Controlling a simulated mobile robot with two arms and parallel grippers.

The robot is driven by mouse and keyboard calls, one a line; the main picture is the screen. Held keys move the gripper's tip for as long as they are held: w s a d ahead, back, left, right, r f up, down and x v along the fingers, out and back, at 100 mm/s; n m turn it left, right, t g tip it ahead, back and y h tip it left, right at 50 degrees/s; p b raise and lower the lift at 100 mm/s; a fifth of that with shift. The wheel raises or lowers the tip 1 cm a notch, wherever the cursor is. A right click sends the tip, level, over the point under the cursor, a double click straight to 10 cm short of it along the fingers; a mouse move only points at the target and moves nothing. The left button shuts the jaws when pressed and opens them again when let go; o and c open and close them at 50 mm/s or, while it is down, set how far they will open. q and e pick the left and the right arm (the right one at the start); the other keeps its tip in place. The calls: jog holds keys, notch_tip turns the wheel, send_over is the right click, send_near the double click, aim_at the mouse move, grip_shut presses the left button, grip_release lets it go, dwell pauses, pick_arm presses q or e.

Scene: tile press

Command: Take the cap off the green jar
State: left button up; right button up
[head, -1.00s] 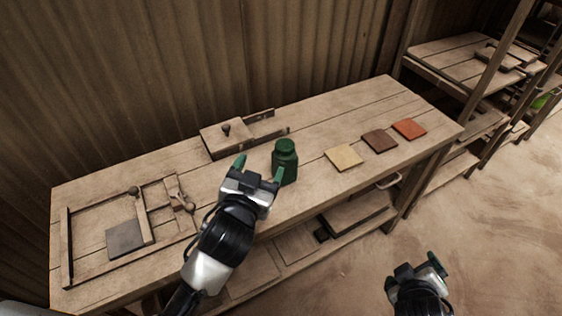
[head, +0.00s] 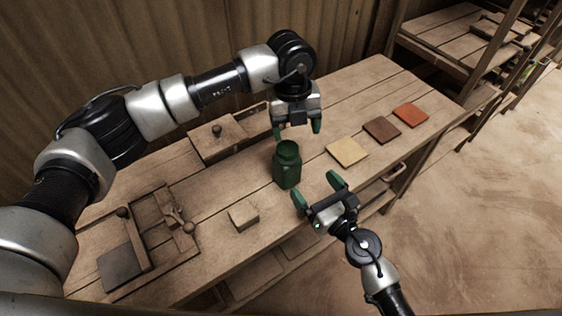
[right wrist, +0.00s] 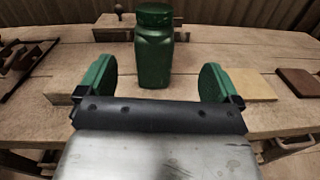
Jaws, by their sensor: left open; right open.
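The green jar (head: 287,170) stands upright on the wooden workbench, and its cap (head: 287,147) sits on top. In the right wrist view the jar (right wrist: 154,62) stands beyond my open fingers, centred between them, with the cap (right wrist: 154,14) at the top edge. My left gripper (head: 297,130) is open and empty, pointing down just above and behind the cap, apart from it. My right gripper (head: 318,189) is open and empty at the bench's front, facing the jar's side without touching it.
A small wooden block (head: 243,216) lies left of the jar. A wooden box with a knob (head: 215,138) is behind. A wooden frame press (head: 150,240) is at left. Yellow (head: 347,151), brown (head: 382,130) and red (head: 411,115) tiles lie at right.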

aim_at(293, 166)
pick_arm(q)
jog(key=shift+w+a+r+y, duration=0.3)
jog(key=shift+w+a+y, duration=0.2)
jog(key=shift+a, duration=0.25)
pick_arm(e)
jog(key=shift+a+f+n, duration=0.2)
jog(key=shift+a+n, duration=0.05)
jog(key=shift+n, duration=0.15)
pick_arm(q)
jog(key=shift+a+r+n, duration=0.1)
jog(key=shift+a+n, duration=0.05)
jog(key=shift+n, duration=0.15)
pick_arm(e)
jog(key=shift+w+a, duration=0.15)
jog(key=x, duration=1)
jog(key=shift+a, duration=0.2)
